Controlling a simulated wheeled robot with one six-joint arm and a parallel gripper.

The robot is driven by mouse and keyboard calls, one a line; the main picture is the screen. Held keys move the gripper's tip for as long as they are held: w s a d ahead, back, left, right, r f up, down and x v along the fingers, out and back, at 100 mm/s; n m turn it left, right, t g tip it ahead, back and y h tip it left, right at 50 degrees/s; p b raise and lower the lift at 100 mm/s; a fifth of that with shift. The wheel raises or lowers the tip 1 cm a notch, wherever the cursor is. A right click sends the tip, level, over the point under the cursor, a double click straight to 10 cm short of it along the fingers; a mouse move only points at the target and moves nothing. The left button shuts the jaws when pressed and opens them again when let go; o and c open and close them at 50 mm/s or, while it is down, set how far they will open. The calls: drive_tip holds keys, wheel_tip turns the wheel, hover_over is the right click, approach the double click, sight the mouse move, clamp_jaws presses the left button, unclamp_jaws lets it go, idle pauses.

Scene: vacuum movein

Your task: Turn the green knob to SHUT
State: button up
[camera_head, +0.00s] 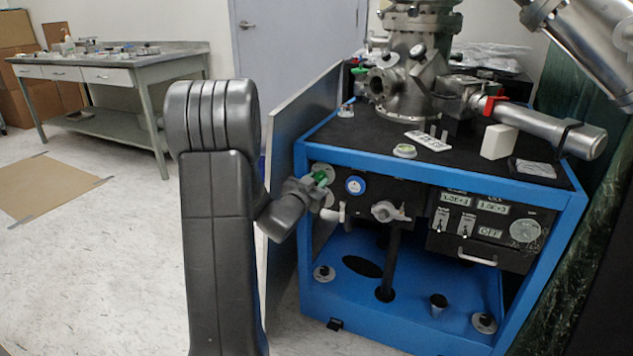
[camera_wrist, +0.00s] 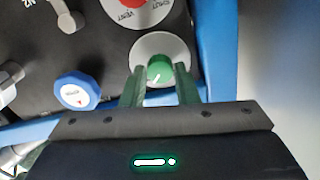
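The green knob (camera_wrist: 160,70) sits on a pale round plate near the edge of the black panel. Its white mark points down and left in the wrist view. My gripper (camera_wrist: 160,82) has one finger on each side of the knob, very close to it. I cannot tell whether the fingers press on it. In the head view the knob (camera_head: 321,177) is at the upper left of the panel, partly hidden by my gripper (camera_head: 312,184). Any lettering at the knob's plate is too small or hidden to read.
A blue knob (camera_wrist: 76,91) with a red pointer is beside the green one. A red and white dial (camera_wrist: 132,8) reading SHUT and VENT is close by. A grey valve handle (camera_head: 388,211) is on the panel. The blue frame (camera_wrist: 222,50) borders the panel.

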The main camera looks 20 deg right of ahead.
drive_tip(key=c, duration=0.4)
drive_tip(key=n+p, duration=0.3)
drive_tip(key=shift+r+n, duration=0.15)
drive_tip(key=shift+n, duration=0.15)
drive_tip(key=n+p, duration=0.3)
drive_tip(key=n, duration=0.1)
drive_tip(key=shift+n, duration=0.3)
drive_tip(key=n+p, duration=0.2)
drive_tip(key=n, duration=0.2)
drive_tip(key=shift+n, duration=0.3)
drive_tip(key=n+p, duration=0.2)
drive_tip(key=n, duration=0.3)
drive_tip(key=shift+p, duration=0.4)
drive_tip(key=shift+f, duration=0.2)
